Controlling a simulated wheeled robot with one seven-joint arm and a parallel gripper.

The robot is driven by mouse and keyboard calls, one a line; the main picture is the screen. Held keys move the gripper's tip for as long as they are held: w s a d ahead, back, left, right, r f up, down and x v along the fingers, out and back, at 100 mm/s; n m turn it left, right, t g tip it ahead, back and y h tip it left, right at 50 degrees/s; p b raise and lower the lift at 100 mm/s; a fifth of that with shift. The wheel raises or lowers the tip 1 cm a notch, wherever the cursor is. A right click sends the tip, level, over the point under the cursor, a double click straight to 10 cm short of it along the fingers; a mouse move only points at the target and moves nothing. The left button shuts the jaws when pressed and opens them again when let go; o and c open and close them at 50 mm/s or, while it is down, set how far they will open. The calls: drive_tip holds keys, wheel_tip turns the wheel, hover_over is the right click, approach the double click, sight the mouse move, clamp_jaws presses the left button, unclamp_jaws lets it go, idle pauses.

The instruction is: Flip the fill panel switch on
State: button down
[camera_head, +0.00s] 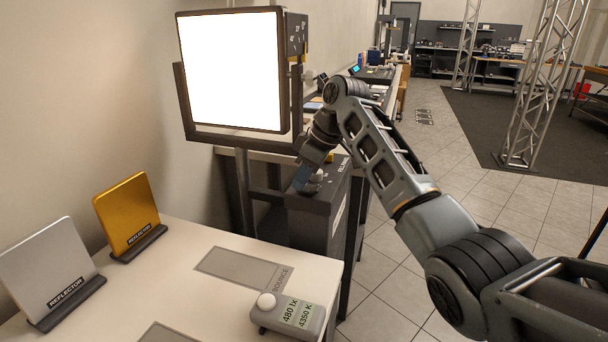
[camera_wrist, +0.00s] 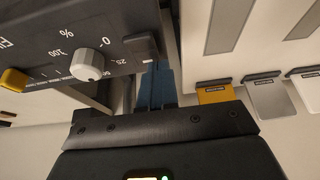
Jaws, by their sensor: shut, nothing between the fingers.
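The fill panel (camera_head: 232,72) stands upright on a stand in the head view, and its face glows bright white. Below it is a dark control box (camera_head: 336,212) with white lettering on top. In the wrist view the box top (camera_wrist: 45,43) shows a pale knob (camera_wrist: 88,62) with a percent scale, a yellow control (camera_wrist: 13,80) at the left and a dark raised switch-like piece (camera_wrist: 140,46) at the edge. My gripper (camera_head: 302,178) is low over the box. Its blue fingers (camera_wrist: 158,82) are shut and empty, right beside the dark piece; contact is unclear.
A white table (camera_head: 200,290) holds a silver reflector (camera_head: 55,270), a gold reflector (camera_head: 128,214) and a light meter (camera_head: 287,316). A long bench runs behind the box. Metal trusses (camera_head: 540,90) stand at the right. The tiled floor is open between.

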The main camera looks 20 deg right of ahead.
drive_tip(key=shift+s+d+r, duration=0.1)
drive_tip(key=shift+d, duration=0.05)
drive_tip(key=shift+s+d+r+p, duration=0.1)
drive_tip(key=shift+s+d+p, duration=0.35)
drive_tip(key=shift+p, duration=0.3)
